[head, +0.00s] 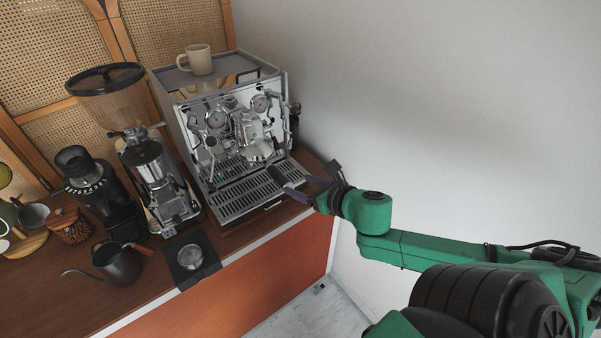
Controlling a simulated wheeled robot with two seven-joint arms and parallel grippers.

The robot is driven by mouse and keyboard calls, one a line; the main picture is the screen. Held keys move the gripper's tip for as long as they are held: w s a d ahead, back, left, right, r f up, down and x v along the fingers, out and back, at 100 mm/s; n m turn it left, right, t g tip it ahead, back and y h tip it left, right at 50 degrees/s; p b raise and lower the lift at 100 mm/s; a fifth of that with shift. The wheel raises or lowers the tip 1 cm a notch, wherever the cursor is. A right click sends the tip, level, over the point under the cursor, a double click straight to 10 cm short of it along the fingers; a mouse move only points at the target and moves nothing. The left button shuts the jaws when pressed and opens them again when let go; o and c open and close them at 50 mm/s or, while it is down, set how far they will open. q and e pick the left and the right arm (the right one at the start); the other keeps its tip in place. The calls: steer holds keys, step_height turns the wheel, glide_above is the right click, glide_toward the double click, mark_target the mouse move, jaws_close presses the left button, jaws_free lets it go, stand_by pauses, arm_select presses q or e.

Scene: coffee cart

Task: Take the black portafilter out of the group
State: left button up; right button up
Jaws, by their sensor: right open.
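The chrome espresso machine (235,130) stands against the wall at the back of the wooden counter. Its group (252,127) is at the front, right of centre. The black portafilter is hard to make out among the chrome parts, and I cannot tell how its handle sits. My right gripper (304,172) is open and empty, in front of the machine's right side by the drip tray (247,193). It is apart from the group, to its lower right. My left gripper is not in view.
A beige mug (198,59) stands on top of the machine. Left of it are a grinder (153,170), a smaller black grinder (97,190) and a black kettle (117,263). A metal cup sits on a black mat (208,267). The room right of the counter is free.

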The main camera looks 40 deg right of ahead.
mark_target(282, 177)
steer(key=shift+a+r+b+x, duration=0.15)
steer(key=shift+b+x, duration=0.15)
steer(key=shift+x, duration=1.7)
steer(key=shift+a+r+b+x, duration=0.15)
steer(key=shift+b+x, duration=0.1)
steer(key=shift+x, duration=1.75)
steer(key=shift+f, duration=0.1)
jaws_close()
steer(key=shift+w+r, duration=0.15)
steer(key=shift+r, duration=0.15)
